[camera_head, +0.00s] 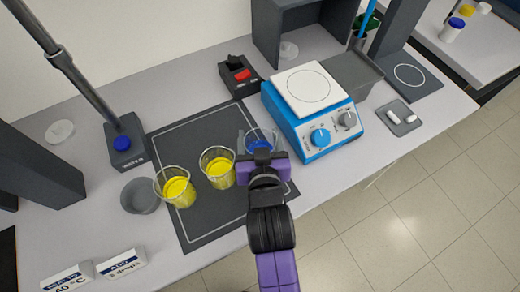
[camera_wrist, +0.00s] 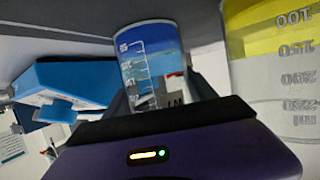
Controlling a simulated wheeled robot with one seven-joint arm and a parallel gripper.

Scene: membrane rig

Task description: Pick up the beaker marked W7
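Three beakers stand in a row on the dark mat. The right one (camera_head: 259,138) holds blue liquid, and my gripper (camera_head: 263,158) is at its near side. In the wrist view this blue beaker (camera_wrist: 150,55) stands between my two dark fingers (camera_wrist: 160,92), with a printed scale on its wall. I cannot tell whether the fingers press on it or stand just clear. A beaker with yellow liquid (camera_head: 218,168) is left of my gripper, close by at the right of the wrist view (camera_wrist: 275,75). Another yellow one (camera_head: 175,187) is further left. I cannot read W7 on any beaker.
A blue and white hotplate (camera_head: 312,100) is close right of the blue beaker. A red-switched box (camera_head: 239,75) is behind. The front of the mat (camera_head: 205,230) is clear.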

